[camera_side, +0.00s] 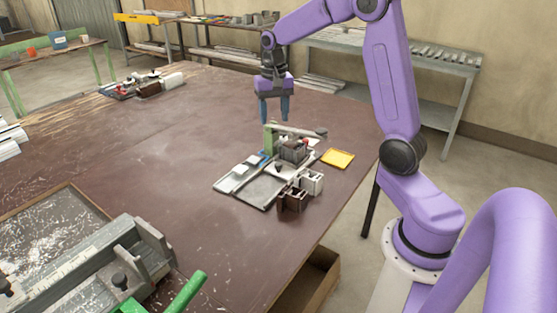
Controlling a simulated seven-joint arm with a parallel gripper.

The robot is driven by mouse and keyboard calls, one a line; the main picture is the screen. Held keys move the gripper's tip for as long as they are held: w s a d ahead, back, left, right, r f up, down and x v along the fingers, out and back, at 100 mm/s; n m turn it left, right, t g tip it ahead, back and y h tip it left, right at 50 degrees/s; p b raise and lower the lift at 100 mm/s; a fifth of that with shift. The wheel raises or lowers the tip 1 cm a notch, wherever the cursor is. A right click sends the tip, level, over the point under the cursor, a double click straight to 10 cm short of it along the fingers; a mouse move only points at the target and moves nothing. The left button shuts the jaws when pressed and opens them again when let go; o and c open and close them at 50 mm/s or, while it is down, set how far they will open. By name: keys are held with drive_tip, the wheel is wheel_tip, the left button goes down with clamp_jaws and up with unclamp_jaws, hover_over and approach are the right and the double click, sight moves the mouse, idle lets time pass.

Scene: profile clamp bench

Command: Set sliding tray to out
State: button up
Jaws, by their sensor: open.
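The clamp fixture stands near the right edge of the brown bench. Its flat grey tray-like plate (258,194) lies at the front left, apparently the sliding tray; its slide position is hard to tell. A lighter plate (229,182) lies to its left. A green post (268,140) carries a lever (297,130) with a dark knob at its right end. A dark ribbed block (294,151) sits under the lever. My gripper (274,117), with blue fingers, points down above and behind the green post, open and empty, touching nothing.
A brown profile piece (292,201) and a white one (313,182) stand at the fixture's front right. A yellow square tray (338,158) lies to the right. A large grey vise-like tool (105,265) fills the lower left. The bench's middle (150,155) is clear.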

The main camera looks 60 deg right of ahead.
sight(278, 164)
drive_tip(key=shift+m, duration=0.7)
drive_tip(key=d+f, duration=0.1)
drive_tip(key=f, duration=0.5)
drive_tip(key=d+f, duration=0.1)
drive_tip(key=f, duration=0.4)
drive_tip(key=d+f, duration=0.1)
drive_tip(key=f, duration=0.5)
drive_tip(key=shift+w+d+f, duration=0.15)
drive_tip(key=shift+w+f, duration=0.2)
drive_tip(key=shift+c, duration=0.4)
clamp_jaws()
